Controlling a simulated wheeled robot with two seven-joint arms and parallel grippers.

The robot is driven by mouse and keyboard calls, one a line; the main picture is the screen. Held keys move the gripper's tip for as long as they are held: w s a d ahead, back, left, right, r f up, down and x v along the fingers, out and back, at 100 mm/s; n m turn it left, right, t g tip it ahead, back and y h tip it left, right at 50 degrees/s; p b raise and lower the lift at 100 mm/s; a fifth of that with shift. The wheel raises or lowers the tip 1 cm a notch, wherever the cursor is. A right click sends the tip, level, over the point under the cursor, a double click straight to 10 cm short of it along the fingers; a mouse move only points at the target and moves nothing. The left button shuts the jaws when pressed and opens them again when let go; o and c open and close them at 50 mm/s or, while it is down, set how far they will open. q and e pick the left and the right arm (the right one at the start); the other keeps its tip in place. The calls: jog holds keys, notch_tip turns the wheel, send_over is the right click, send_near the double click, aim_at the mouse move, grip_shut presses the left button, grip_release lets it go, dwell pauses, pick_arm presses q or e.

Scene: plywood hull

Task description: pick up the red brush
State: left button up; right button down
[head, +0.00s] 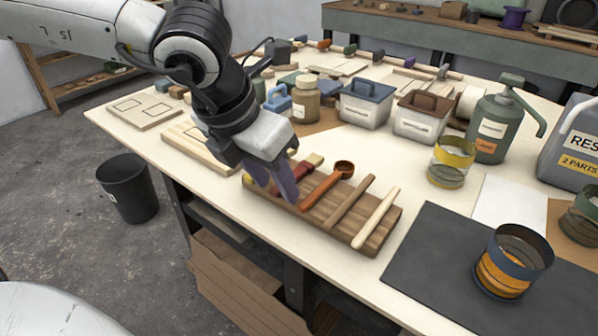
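The red brush (309,163) lies on a brown wooden rack (376,229) near the table's front edge. Its far end shows to the right of my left gripper, and the rest is partly hidden behind the fingers. My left gripper (274,183) points down over the rack's left end, with its two purple fingers apart and around the near part of the brush. A bit of red shows between the fingers; I cannot tell whether they touch it. My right gripper is not in view.
Beside the brush on the rack lie an orange-brown ladle (322,188), a brown stick (350,202) and a pale stick (376,218). Lidded tubs (366,105) and a jar (306,100) stand behind. A dark mat (440,265) lies to the right. A black bin (128,188) stands on the floor.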

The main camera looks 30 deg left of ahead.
pick_arm(q)
grip_shut()
jog(key=shift+r, duration=0.1)
